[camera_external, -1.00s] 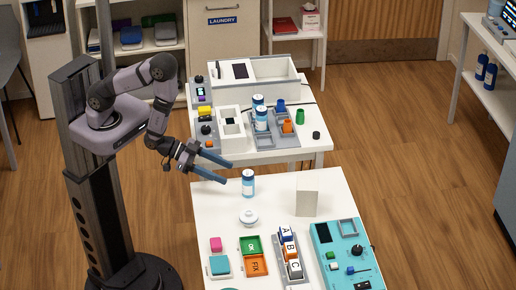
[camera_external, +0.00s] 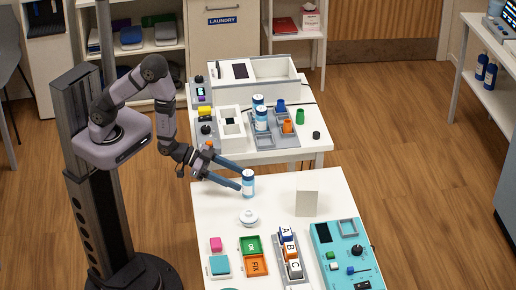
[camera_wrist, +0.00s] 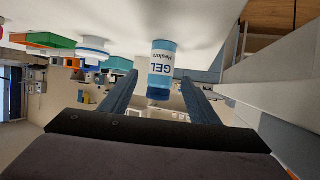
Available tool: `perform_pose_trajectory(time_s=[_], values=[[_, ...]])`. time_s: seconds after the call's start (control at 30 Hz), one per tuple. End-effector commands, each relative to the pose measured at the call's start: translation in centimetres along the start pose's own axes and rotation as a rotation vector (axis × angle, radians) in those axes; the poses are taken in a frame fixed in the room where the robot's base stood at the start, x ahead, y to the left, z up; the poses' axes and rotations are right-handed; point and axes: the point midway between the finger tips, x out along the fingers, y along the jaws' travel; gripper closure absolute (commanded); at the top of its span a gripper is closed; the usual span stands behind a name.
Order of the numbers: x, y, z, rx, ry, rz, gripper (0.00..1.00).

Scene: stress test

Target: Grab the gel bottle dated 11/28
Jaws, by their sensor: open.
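A blue bottle with a white label (camera_external: 248,183) stands upright near the left back corner of the front table. In the wrist view, which is upside down, this gel bottle (camera_wrist: 163,62) shows the word GEL; I cannot read a date. My gripper (camera_external: 240,179) is open at the bottle's left side, with its blue fingers pointing toward it. In the wrist view the bottle appears between the two fingertips (camera_wrist: 159,79), and I cannot tell whether either touches it. Two similar blue bottles (camera_external: 258,101) (camera_external: 262,119) stand on the rear table, their labels unreadable.
A white lidded dish (camera_external: 249,218) sits just in front of the bottle. A pale upright panel (camera_external: 307,197) stands to its right. Colored trays (camera_external: 252,245), lettered blocks (camera_external: 289,252) and a teal panel (camera_external: 335,262) fill the table's front. The tabletop between bottle and panel is clear.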

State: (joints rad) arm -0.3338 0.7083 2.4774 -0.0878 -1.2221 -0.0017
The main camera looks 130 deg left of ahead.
Motion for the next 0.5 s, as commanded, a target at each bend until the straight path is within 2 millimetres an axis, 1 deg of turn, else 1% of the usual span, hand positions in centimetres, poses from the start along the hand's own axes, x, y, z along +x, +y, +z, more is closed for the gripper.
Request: perform_pose_trajectory(time_s=[0.17,0.33,0.5], values=[[1.6,-0.1,-0.2,0.0,-0.002,0.0,0.44],[3.5,-0.2,-0.1,0.0,0.0,-0.001,0.44],[4.7,-0.2,-0.1,0.0,0.0,-0.001,0.44]])
